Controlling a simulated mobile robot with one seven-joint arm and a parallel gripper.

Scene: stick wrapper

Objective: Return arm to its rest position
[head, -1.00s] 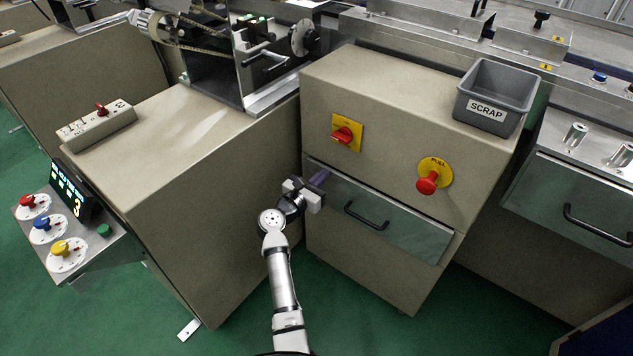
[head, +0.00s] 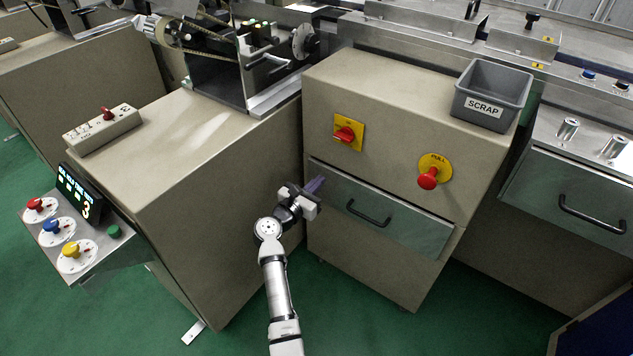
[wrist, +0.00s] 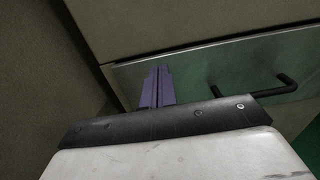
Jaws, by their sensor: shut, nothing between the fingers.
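My gripper (head: 315,185) is in front of the left end of the metal drawer front of the beige cabinet in the head view. Its purple fingers are together with nothing between them. In the wrist view the fingers (wrist: 157,88) stand side by side, with the drawer front (wrist: 215,75) beyond them. I cannot tell the exact gap between the fingertips and the drawer front. My arm (head: 272,270) reaches up from the bottom edge of the head view, bent at the elbow.
The beige cabinet (head: 390,110) carries a red rotary switch (head: 346,133), a red pull knob (head: 429,178) and a grey scrap bin (head: 493,95). The drawer has a black handle (head: 368,212). A control panel (head: 75,235) stands at left. Green floor (head: 390,335) is open in front.

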